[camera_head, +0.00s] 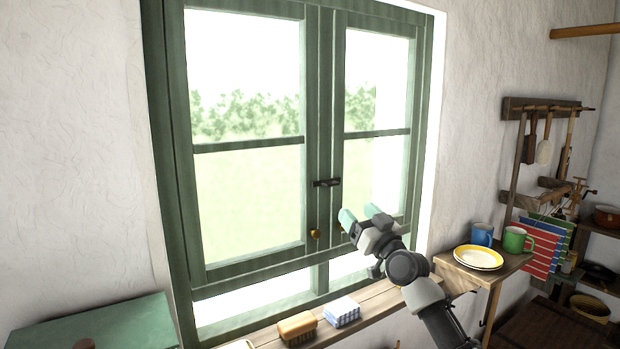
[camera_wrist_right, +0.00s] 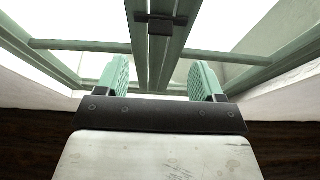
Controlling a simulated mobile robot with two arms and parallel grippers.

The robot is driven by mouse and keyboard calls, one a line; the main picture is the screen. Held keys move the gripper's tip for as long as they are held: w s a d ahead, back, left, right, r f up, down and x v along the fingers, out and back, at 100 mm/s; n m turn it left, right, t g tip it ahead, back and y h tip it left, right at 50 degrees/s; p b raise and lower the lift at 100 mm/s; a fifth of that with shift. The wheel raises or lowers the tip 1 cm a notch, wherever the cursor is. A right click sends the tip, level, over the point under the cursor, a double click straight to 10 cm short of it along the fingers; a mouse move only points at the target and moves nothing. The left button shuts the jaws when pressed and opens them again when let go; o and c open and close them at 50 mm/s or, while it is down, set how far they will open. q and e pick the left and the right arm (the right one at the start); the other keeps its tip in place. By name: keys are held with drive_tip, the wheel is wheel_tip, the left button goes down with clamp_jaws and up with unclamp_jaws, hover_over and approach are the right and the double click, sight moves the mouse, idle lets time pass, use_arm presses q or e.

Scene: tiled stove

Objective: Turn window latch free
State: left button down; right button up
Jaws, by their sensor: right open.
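The window latch (camera_head: 327,183) is a small dark bar lying level across the meeting stiles of the green double window (camera_head: 312,110). In the right wrist view the latch (camera_wrist_right: 160,20) shows at the top middle, on the green stiles. My right gripper (camera_head: 360,216) is open and empty, below and slightly right of the latch, apart from it. In the right wrist view the two pale green fingers (camera_wrist_right: 161,80) stand wide apart with the stiles between them and the latch beyond. A brass knob (camera_head: 315,234) sits low on the left sash. My left gripper is not in view.
A wooden sill (camera_head: 375,301) below the window holds a brown brush (camera_head: 298,327) and a blue checked cloth (camera_head: 342,311). To the right, a shelf (camera_head: 482,274) carries a yellow-rimmed plate (camera_head: 478,258), a blue mug (camera_head: 482,234) and a green mug (camera_head: 516,240). A green box (camera_head: 100,326) stands lower left.

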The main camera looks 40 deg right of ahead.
sight(330, 183)
drive_tip(key=x, duration=1)
drive_tip(key=shift+r+p, duration=0.2)
drive_tip(key=shift+p, duration=0.25)
drive_tip(key=shift+w, duration=0.1)
